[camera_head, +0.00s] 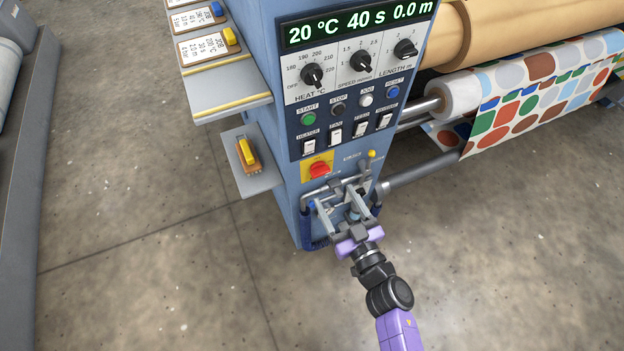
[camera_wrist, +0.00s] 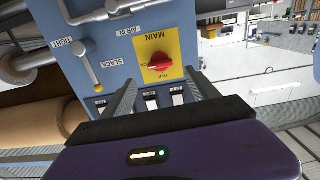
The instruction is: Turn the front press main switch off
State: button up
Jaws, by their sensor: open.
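The main switch (camera_head: 319,169) is a red rotary knob on a yellow plate, low on the front of the blue press cabinet. In the wrist view the red knob (camera_wrist: 159,62) shows upside down with the word MAIN on its plate (camera_wrist: 157,44). Small ON and OFF marks are by it, but I cannot tell surely which one the knob points at. My gripper (camera_head: 338,202) is open and empty, just below and in front of the knob. In the wrist view its two fingers (camera_wrist: 160,78) stand either side of the knob's line, apart from it.
The cabinet's display (camera_head: 357,24) is lit and reads 20 °C, 40 s, 0.0 m. Several rocker switches (camera_head: 335,135) sit above the main switch. A small yellow lever (camera_head: 371,154) and grey pipes (camera_head: 420,174) are at its right. A shelf with a yellow-and-orange block (camera_head: 247,153) juts out left.

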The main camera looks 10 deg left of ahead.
aim_at(322, 174)
jog(key=b+x, duration=0.2)
jog(key=x, duration=0.5)
jog(key=shift+w+a, duration=0.3)
jog(key=c, duration=1.4)
jog(key=shift+o, duration=0.2)
